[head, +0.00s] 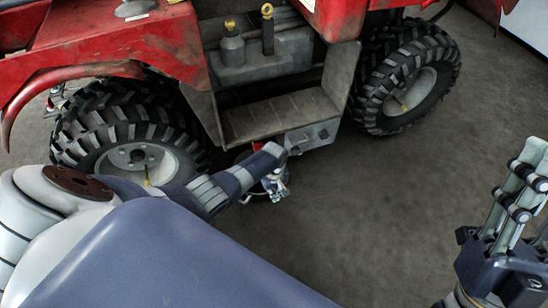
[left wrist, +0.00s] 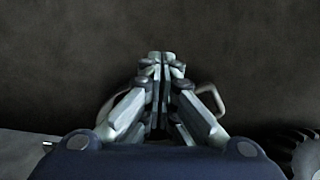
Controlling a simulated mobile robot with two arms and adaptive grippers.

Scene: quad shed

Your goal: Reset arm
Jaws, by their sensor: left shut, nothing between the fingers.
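My left arm reaches in from the left in the head view. My left gripper (head: 277,190) is low beside the quad's footwell, partly hidden by my own arm. In the left wrist view its fingers (left wrist: 161,62) meet at the tips over dark floor, with nothing held. My right gripper (head: 527,170) is at the right edge of the head view, fingers pointing up and partly cut off by the frame. I see nothing held in it, but its opening is unclear.
A red quad (head: 130,45) stands close in front, with a grey footwell (head: 275,115) between two knobby wheels, left (head: 135,130) and right (head: 405,85). A wheel edge (left wrist: 308,150) shows in the left wrist view. The dark floor (head: 420,180) is clear at the right.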

